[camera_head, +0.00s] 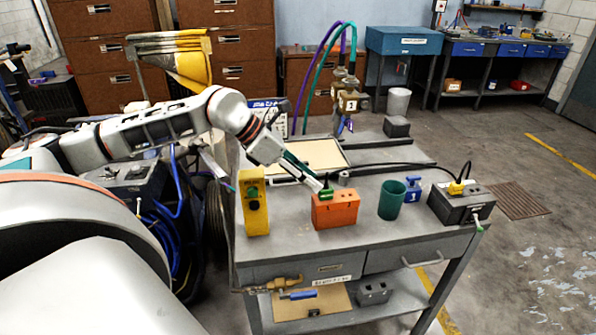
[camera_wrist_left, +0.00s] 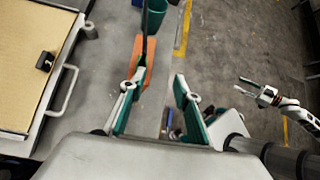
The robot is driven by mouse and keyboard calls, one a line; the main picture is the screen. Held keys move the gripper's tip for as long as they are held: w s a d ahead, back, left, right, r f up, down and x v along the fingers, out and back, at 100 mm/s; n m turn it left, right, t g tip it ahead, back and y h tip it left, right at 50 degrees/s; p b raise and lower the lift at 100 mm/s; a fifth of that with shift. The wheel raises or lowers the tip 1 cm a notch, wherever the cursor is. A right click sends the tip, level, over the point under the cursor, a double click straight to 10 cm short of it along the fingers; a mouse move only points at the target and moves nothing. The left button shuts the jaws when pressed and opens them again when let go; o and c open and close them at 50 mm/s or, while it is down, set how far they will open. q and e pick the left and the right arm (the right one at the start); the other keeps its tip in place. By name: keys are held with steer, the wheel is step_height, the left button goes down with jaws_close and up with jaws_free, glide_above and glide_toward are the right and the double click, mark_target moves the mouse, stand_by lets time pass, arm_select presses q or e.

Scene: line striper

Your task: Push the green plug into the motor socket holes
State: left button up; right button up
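The green plug (camera_head: 326,194) is at the top of the orange box (camera_head: 336,212) on the grey workbench, with a black cable (camera_head: 385,165) running from it. I cannot tell whether it sits in the box or just above it. My left gripper (camera_head: 319,186) is at the plug. In the left wrist view its fingers (camera_wrist_left: 154,88) are spread, with the orange box (camera_wrist_left: 139,62) beyond the left finger. A dark box (camera_head: 460,205) with a yellow plug (camera_head: 456,188) in its top stands at the right; I cannot tell which holes are the motor socket. My right gripper (camera_wrist_left: 246,93) is open and empty.
A yellow switch post (camera_head: 253,203) is left of the orange box. A tan tray (camera_head: 310,154) lies behind. The cable crosses above the bench.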

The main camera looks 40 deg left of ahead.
mark_target(326, 189)
arm_select(q)
steer(key=shift+y, duration=0.7)
steer(key=w+f, duration=0.1)
steer(key=f, duration=0.1)
steer(key=w+f+b, duration=0.1)
steer(key=w+f, duration=0.1)
steer(key=w+f+b, duration=0.1)
steer(key=w+f, duration=0.1)
steer(key=shift+d+f, duration=0.15)
steer(key=shift+f, duration=0.05)
steer(key=shift+w+f, duration=0.1)
stand_by(0.3)
steer(key=shift+d, duration=0.1)
steer(key=shift+c, duration=0.4)
jaws_close()
